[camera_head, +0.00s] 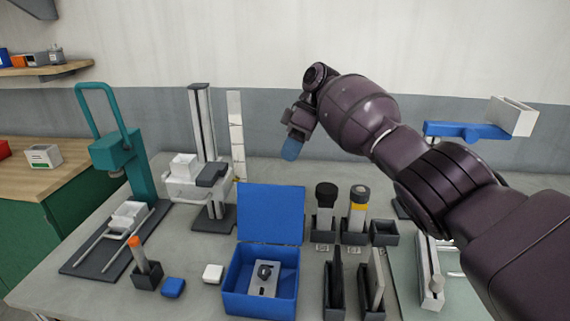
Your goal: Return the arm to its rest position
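My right arm comes in from the lower right and is raised over the back half of the table. Its gripper (292,146), with a blue fingertip, hangs in the air above and behind the open blue box (236,276). It is apart from everything on the table. I see the gripper from the side, so the gap between the fingers is hidden. No held object shows at its tip. My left arm and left gripper are not in view.
A teal press (137,165) and a grey column stand (202,125) stand at the left. Two dark-capped containers (325,212) (357,215) sit in holders behind upright dark slots (336,285). A blue-and-white fixture (465,131) is at the right. A green cabinet (85,205) is at the far left.

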